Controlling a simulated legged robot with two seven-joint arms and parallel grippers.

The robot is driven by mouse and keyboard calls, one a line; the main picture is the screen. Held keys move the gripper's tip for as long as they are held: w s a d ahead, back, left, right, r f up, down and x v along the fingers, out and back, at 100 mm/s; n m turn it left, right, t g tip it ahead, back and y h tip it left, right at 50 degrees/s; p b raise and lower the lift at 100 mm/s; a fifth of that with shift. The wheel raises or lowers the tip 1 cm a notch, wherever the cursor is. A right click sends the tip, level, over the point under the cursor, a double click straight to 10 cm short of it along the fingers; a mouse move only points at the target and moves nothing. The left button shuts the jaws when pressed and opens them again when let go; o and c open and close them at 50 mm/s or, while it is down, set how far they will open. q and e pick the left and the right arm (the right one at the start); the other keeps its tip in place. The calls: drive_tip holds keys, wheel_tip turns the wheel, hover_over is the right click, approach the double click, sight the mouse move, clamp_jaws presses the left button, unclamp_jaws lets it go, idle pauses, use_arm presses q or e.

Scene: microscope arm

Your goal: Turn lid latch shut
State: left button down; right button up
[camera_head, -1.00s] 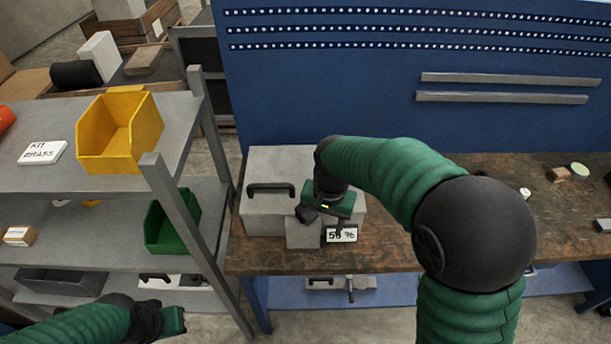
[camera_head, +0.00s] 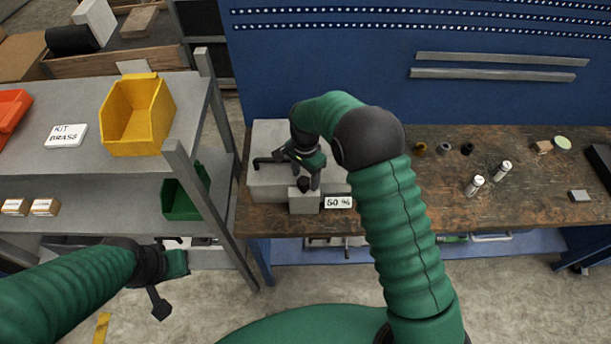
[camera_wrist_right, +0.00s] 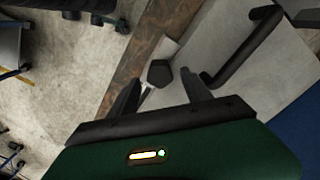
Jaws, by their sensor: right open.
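A grey box (camera_head: 268,182) with a black bar handle (camera_wrist_right: 243,48) stands on the bench. A small grey block (camera_head: 304,203) sits at its front, beside a "50 %" label (camera_head: 338,202). A dark knob (camera_wrist_right: 158,73), possibly the latch, shows at the small block in the right wrist view. My right gripper (camera_wrist_right: 156,88) is open, its fingers apart on either side of the knob in that view; I cannot tell if they touch it. My left gripper (camera_head: 168,285) is low at the left, away from the box; its jaws are unclear.
A grey shelf rack (camera_head: 90,110) with a yellow bin (camera_head: 138,118) and a green bin (camera_head: 184,196) stands left of the bench. Small parts and two pale cylinders (camera_head: 474,186) lie on the wooden bench (camera_head: 440,226) at the right. A blue panel (camera_head: 400,40) rises behind.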

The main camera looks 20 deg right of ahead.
drive_tip(key=shift+a+f, duration=0.3)
drive_tip(key=shift+f, duration=0.2)
drive_tip(key=shift+a+f, duration=0.3)
drive_tip(key=shift+f, duration=0.2)
drive_tip(key=shift+d, duration=0.45)
drive_tip(key=c, duration=1.1)
drive_tip(key=shift+a, duration=0.15)
clamp_jaws()
